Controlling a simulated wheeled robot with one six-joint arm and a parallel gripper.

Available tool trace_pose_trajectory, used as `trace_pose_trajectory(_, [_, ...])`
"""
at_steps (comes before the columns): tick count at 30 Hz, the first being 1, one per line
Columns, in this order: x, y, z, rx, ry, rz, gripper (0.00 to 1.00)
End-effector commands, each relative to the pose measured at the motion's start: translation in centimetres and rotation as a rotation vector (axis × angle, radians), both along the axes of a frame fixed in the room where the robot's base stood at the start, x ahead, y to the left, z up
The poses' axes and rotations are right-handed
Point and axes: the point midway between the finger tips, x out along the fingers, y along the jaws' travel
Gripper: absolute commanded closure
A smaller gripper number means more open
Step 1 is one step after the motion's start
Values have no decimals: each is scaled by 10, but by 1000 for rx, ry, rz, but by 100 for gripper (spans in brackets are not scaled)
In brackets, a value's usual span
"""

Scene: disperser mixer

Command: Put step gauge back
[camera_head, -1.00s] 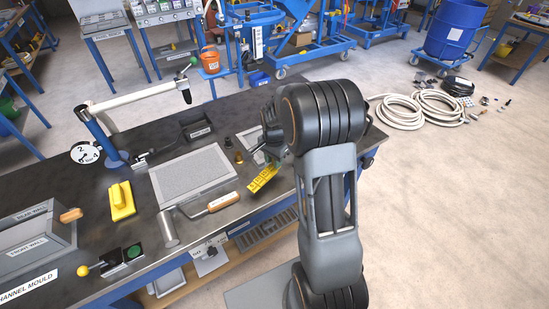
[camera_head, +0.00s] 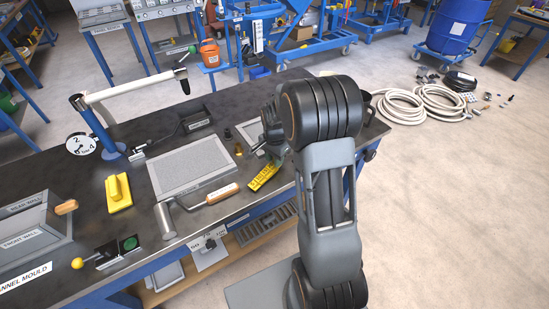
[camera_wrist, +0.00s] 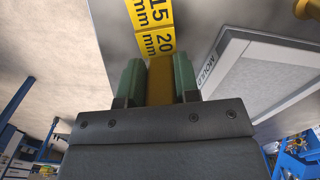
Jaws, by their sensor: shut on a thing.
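The yellow step gauge (camera_head: 264,177) is in my gripper (camera_head: 270,160), above the front edge of the dark bench in the head view. My arm hides part of the gripper in the head view. The place the gauge belongs cannot be told from these frames.
A grey framed panel (camera_head: 188,168) lies on the bench (camera_head: 75,235) left of the gripper, with a wooden-handled tool (camera_head: 215,194) before it. A yellow float (camera_head: 118,193) and a mould box (camera_head: 30,235) stand further left. Small brass parts (camera_head: 238,149) stand near the gripper.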

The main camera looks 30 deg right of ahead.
Motion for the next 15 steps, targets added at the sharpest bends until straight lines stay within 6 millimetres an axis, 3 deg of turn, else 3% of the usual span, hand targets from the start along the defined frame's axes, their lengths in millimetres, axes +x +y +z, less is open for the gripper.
trace_pose_trajectory(15, [0, 0, -11, 0, 0, 0, 98])
